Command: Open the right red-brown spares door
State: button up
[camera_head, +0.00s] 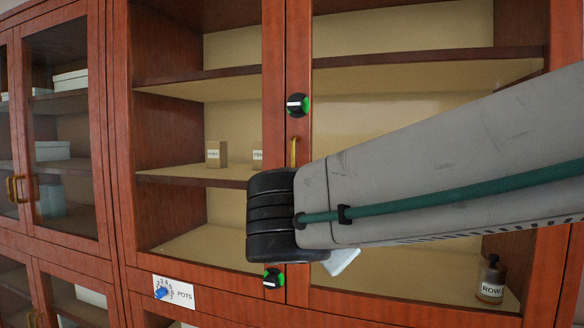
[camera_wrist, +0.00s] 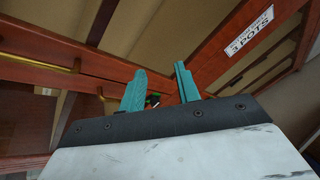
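A red-brown cabinet door with a large clear panel (camera_head: 400,60) fills the right of the head view and looks shut. No label reading spares is legible. A brass handle (camera_head: 293,152) stands near the seam with the door on its left, its lower part hidden by my arm. In the wrist view, the two teal fingers of my gripper (camera_wrist: 160,68) are apart, with nothing seen held between them. A small black and green part (camera_wrist: 153,100) shows behind them. A brass bar (camera_wrist: 40,58) lies at upper left there. In the head view my arm hides the fingers.
Black and green knobs sit on the frame, one above the handle (camera_head: 298,105) and one low (camera_head: 273,279). A labelled bottle (camera_head: 491,280) and a small box (camera_head: 216,154) stand on shelves. Another glazed cabinet (camera_head: 60,130) is left.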

jog(key=w+a+r+n+t+y, duration=0.1)
jog(key=w+a+r+n+t, duration=0.15)
jog(key=a+r+n, duration=0.2)
jog(key=n+t+y, duration=0.1)
jog(key=n+t, duration=0.2)
jog(key=n, duration=0.3)
send_near(292, 164)
jog(key=w, duration=0.5)
jog(key=w+d, duration=0.1)
jog(key=w, duration=0.2)
jog(key=shift+w+d, duration=0.2)
jog(key=shift+w, duration=0.2)
grip_shut()
